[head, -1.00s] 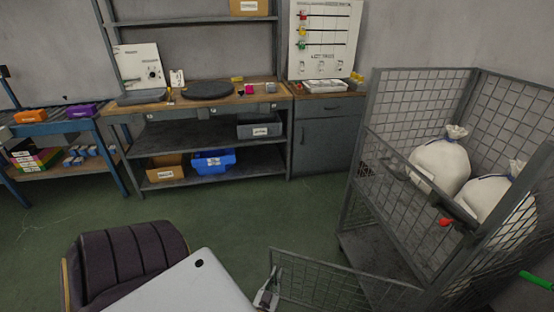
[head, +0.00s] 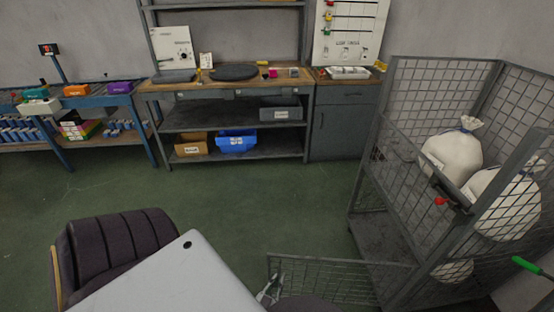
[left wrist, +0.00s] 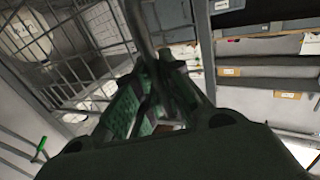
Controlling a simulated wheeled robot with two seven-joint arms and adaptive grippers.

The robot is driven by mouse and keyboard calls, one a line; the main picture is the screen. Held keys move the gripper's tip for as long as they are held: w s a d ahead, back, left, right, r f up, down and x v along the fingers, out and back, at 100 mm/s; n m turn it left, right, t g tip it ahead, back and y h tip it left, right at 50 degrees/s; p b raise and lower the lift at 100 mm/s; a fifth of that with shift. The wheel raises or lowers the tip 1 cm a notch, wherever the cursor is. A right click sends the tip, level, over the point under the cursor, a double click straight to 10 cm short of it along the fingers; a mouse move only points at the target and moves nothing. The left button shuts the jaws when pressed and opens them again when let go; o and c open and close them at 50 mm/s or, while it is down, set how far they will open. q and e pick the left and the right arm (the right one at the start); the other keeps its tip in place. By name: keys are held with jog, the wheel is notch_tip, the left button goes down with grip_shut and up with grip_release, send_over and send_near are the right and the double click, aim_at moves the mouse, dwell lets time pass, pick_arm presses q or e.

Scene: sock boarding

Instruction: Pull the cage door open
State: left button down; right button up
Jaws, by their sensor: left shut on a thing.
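The cage (head: 398,190) is a grey wire-mesh frame on the right in the head view. Its lower door (head: 335,278) is a mesh panel that stands swung out to the left, at the bottom of the view. My left gripper (head: 270,288) is at the free left end of the door and is shut on its edge bar. In the left wrist view the fingers (left wrist: 155,95) close around a grey bar (left wrist: 140,35). My right gripper is not in view.
White sacks (head: 452,155) lie in the cage's upper part, behind a bar with a red knob (head: 440,201). A workbench (head: 225,88) and a grey cabinet (head: 343,125) stand along the back wall. The green floor (head: 265,205) between is clear.

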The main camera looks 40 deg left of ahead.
pick_arm(q)
jog(key=shift+a, duration=0.1)
jog(key=c, duration=1.5)
grip_release()
jog(key=shift+s, duration=0.15)
jog(key=shift+v, duration=3.65)
